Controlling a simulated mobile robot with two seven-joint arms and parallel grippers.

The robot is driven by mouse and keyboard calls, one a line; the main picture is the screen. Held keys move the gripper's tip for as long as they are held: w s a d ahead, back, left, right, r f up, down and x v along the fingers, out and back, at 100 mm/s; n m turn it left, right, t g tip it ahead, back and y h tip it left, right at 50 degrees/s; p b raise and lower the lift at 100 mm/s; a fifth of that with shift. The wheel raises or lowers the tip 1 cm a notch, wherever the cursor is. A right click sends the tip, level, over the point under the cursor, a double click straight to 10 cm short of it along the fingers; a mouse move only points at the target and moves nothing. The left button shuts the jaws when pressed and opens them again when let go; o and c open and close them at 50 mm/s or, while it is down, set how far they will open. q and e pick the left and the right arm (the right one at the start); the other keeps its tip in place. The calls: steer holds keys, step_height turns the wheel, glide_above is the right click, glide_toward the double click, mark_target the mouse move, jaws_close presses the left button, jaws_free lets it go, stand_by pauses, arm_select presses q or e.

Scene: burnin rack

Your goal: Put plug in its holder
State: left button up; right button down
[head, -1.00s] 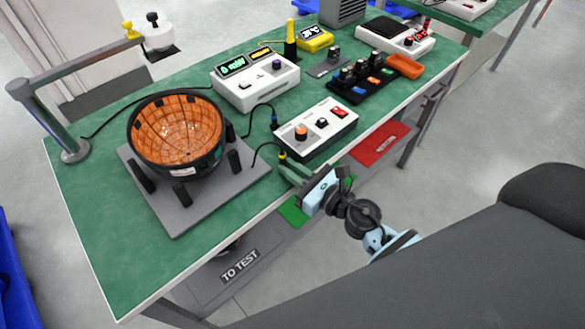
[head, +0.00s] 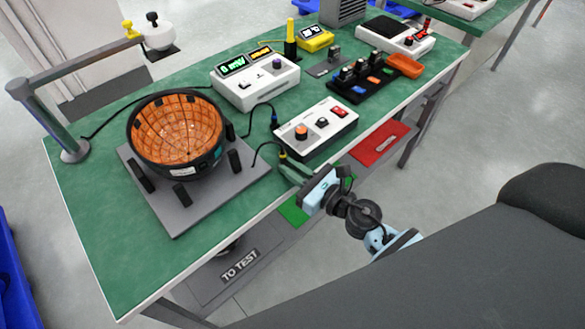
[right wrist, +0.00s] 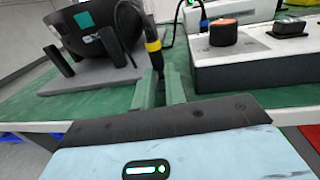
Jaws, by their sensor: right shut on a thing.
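My right gripper (head: 292,174) is at the table's front edge, just in front of the white control box. It is shut on a black plug (head: 283,157) with a yellow band and a black cable. In the right wrist view the plug (right wrist: 153,47) stands about upright between the green fingers (right wrist: 161,92). The cable runs up and back towards the bowl fixture. I cannot clearly make out a holder for this plug. My left gripper is not in view.
A black bowl with an orange inside (head: 136,129) stands on a grey plate (head: 178,218) to the left. The white control box (head: 318,128) with knobs is close on the right. Another plug with a blue band (head: 274,120) stands behind. The green table (head: 100,235) is bare at front left.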

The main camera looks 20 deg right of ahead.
steer(key=shift+f, duration=0.1)
steer(key=shift+f, duration=0.2)
steer(key=shift+r, duration=0.25)
stand_by(0.4)
stand_by(0.5)
